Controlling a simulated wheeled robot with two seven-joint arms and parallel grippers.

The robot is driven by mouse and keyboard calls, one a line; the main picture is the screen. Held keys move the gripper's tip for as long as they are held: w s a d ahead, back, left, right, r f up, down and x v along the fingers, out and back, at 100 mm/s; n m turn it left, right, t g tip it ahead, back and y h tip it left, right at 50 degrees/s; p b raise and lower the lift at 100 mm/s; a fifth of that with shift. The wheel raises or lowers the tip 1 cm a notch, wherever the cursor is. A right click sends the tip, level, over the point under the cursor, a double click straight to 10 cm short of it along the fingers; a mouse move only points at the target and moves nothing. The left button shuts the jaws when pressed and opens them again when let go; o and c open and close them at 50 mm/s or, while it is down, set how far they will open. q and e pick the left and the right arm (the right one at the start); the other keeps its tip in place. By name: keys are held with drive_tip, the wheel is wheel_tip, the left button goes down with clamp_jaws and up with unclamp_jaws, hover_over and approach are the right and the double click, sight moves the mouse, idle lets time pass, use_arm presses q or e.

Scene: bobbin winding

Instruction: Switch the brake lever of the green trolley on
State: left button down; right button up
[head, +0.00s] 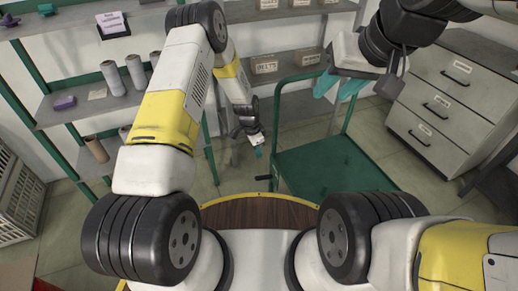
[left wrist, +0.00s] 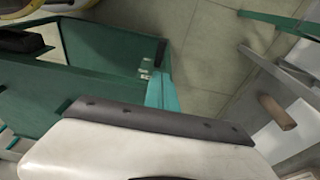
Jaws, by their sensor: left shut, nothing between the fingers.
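The green trolley (head: 325,165) stands on the floor right of centre in the head view; its green edge also shows in the left wrist view (left wrist: 185,20). A small black lever (head: 262,178) juts out from its left side near the front corner. A dark bar at the trolley's edge in the left wrist view (left wrist: 160,52) seems to be this lever. My left gripper (head: 259,152) is shut and empty, pointing down just above the lever; I cannot tell whether they touch.
A green-framed shelf (head: 50,115) with cones, tubes and a purple item stands at the left. Boxes (head: 264,66) sit on shelves at the back. A grey drawer cabinet (head: 445,105) is at the right. A round wooden top (head: 258,212) lies in front of me.

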use_arm(q)
hover_over(260, 177)
wheel_tip(260, 177, down, 12)
drive_tip(key=shift+s+a+f, duration=0.1)
drive_tip(key=shift+f, duration=0.15)
drive_tip(key=shift+a+f, duration=0.1)
drive_tip(key=shift+f, duration=0.5)
drive_tip(key=shift+a, duration=0.1)
